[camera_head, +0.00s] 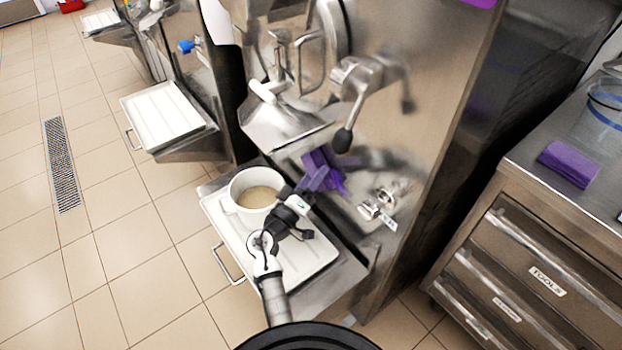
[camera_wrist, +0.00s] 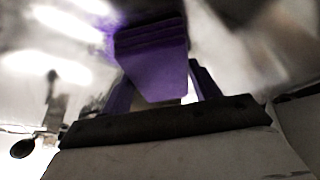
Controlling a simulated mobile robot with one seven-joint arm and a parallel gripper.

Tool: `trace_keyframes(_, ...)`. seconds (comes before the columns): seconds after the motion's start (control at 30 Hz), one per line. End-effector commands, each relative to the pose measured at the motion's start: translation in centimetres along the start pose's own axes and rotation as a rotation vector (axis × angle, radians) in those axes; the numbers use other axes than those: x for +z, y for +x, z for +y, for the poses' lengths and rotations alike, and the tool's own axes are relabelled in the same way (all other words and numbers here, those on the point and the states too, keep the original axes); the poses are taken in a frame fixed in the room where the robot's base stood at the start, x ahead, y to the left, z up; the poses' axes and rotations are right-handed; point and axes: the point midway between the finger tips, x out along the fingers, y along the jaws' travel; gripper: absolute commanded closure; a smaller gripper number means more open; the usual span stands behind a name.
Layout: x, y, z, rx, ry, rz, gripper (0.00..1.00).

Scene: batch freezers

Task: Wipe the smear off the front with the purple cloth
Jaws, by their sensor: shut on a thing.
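A purple cloth (camera_head: 323,170) is held in my gripper (camera_head: 314,180) at the steel front (camera_head: 410,150) of the nearest freezer, below its black-knobbed lever. The wrist view shows the cloth (camera_wrist: 152,60) folded between the two fingers (camera_wrist: 160,88), close to the shiny steel; I cannot tell whether it presses on it. No smear can be made out clearly; the cloth and gripper hide part of the front, and the steel carries blurred reflections.
A white pot (camera_head: 240,196) with pale contents stands on the white tray (camera_head: 305,262) under my arm. Metal fittings (camera_head: 382,200) stick out of the front right of the cloth. Another folded purple cloth (camera_head: 570,164) lies on the drawer cabinet (camera_head: 530,180) at right. The tiled floor at left is clear.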

Motion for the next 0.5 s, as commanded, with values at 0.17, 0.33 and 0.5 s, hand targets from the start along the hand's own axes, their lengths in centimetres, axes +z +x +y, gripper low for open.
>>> trace_keyframes(0.17,0.3,0.0,0.2,0.001,0.000,-0.001,0.57)
trace_keyframes(0.33,1.4,-0.5,1.1,0.002,-0.001,-0.001,0.57)
trace_keyframes(0.5,2.3,-0.9,1.9,0.000,0.000,0.000,0.57)
